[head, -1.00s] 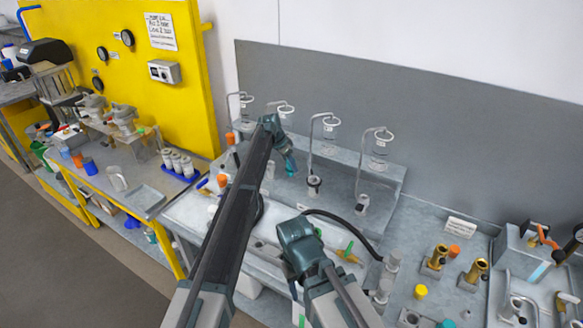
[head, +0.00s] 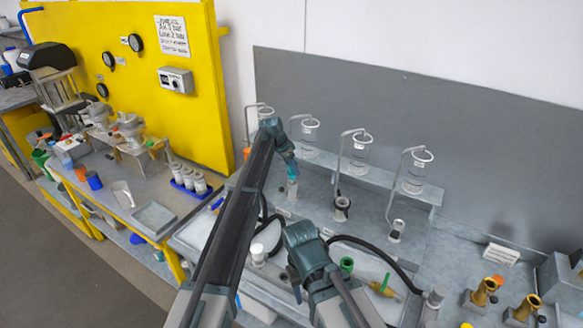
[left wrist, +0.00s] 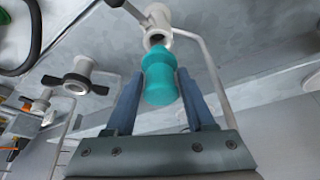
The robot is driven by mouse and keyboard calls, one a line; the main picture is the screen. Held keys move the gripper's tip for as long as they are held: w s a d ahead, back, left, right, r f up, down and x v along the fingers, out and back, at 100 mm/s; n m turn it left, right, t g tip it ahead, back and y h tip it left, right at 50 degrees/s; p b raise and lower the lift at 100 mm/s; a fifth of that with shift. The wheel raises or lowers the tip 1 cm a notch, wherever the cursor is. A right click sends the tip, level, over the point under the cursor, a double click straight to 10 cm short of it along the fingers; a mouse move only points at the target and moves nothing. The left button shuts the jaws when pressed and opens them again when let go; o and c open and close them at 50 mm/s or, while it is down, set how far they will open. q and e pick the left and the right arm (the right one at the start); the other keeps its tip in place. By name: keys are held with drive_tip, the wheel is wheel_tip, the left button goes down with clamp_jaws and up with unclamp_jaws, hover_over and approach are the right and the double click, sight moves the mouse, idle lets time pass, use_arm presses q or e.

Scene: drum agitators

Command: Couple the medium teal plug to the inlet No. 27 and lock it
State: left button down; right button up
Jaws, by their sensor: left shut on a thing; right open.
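The teal plug (left wrist: 159,78) sits between the fingers of my left gripper (left wrist: 157,98) in the left wrist view. Its narrower end points at the open mouth of a pale grey inlet (left wrist: 157,38). The two look lined up and very close; I cannot tell whether they touch. No number is legible on this inlet. In the head view my left gripper (head: 291,172) is just above the inlet (head: 293,190) on the bench. The plug is hard to tell from the teal gripper there. My right gripper (head: 296,287) is low over the bench, its fingers mostly hidden, with nothing seen in it.
More inlets (head: 342,207) stand to the right, with bent pipes and glass vessels (head: 415,172) above. The left wrist view shows a neighbouring inlet (left wrist: 77,80) with black handles. A black hose (head: 375,248) and a green-and-orange piece (head: 385,287) lie near my right gripper.

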sight(292, 174)
use_arm(q)
drive_tip(key=shift+s+f, duration=0.1)
drive_tip(key=shift+s, duration=0.05)
drive_tip(key=shift+w+f, duration=0.15)
drive_tip(key=shift+w, duration=0.05)
drive_tip(key=shift+s, duration=0.1)
drive_tip(key=shift+f+b, duration=0.3)
drive_tip(key=shift+b, duration=0.1)
drive_tip(key=shift+f+b, duration=0.25)
drive_tip(key=shift+b, duration=0.05)
idle(0.4)
drive_tip(key=shift+f+b, duration=0.95)
drive_tip(key=shift+f, duration=0.05)
drive_tip(key=shift+f+b, duration=0.35)
idle(0.4)
